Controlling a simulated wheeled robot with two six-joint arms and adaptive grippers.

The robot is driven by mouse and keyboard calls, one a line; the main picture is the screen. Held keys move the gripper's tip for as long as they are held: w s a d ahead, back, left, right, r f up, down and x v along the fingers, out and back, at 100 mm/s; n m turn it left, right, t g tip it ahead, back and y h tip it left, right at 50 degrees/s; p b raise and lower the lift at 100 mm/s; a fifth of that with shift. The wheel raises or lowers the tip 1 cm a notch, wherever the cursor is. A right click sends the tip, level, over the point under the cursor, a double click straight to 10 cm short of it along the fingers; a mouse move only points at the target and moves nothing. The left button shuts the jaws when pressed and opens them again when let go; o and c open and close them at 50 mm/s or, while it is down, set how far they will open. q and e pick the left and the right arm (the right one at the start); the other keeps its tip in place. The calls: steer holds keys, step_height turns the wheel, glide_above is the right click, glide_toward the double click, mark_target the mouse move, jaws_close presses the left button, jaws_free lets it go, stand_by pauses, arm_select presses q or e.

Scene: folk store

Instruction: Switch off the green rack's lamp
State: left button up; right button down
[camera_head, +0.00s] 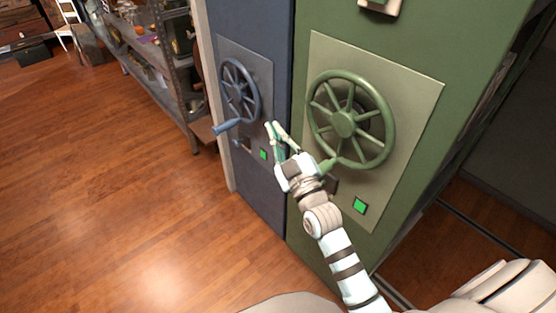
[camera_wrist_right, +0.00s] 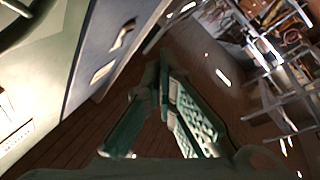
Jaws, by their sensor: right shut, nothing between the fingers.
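The green rack (camera_head: 430,45) stands at right, with a spoked green handwheel (camera_head: 343,124) on a pale green panel (camera_head: 420,100). A lit green square (camera_head: 360,205) sits low on that panel, below the wheel. My right gripper (camera_head: 271,132) is shut and empty, in front of the blue rack near its edge with the green one, left of the green wheel. Its forearm passes left of the green square, which stays visible. The shut fingers also show in the right wrist view (camera_wrist_right: 163,85), beside a pale panel. My left gripper is not seen.
The blue rack (camera_head: 262,30) has its own blue handwheel (camera_head: 240,92) and a lit green square (camera_head: 263,154), close to my right gripper. Metal shelving (camera_head: 165,75) with goods stands at back left. The wooden floor (camera_head: 110,190) at left is clear.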

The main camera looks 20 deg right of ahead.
step_height(320, 180, down, 7)
steer(key=s+g, duration=0.2)
steer(key=g, duration=0.1)
steer(key=shift+s+a+r+m+y, duration=0.15)
steer(key=shift+a+m+y, duration=0.15)
steer(key=shift+a+y, duration=0.15)
steer(key=s+d+f+m+g+h, duration=0.1)
steer(key=s+d+f+m+g, duration=0.2)
steer(key=f, duration=1.2)
steer(key=s+f+m+g+h, duration=0.15)
steer(key=s+f+g, duration=0.4)
steer(key=f, duration=0.95)
steer(key=s+d+f+m+g, duration=0.15)
steer(key=s+f+g, duration=0.25)
steer(key=s+f, duration=1)
steer(key=s+f+g, duration=0.2)
steer(key=s, duration=0.9)
steer(key=s+d+f+g, duration=0.1)
steer(key=s+f+g, duration=0.1)
steer(key=s, duration=0.9)
steer(key=shift+f+m+g, duration=0.3)
steer(key=shift+f+g, duration=0.05)
steer(key=shift+f, duration=0.45)
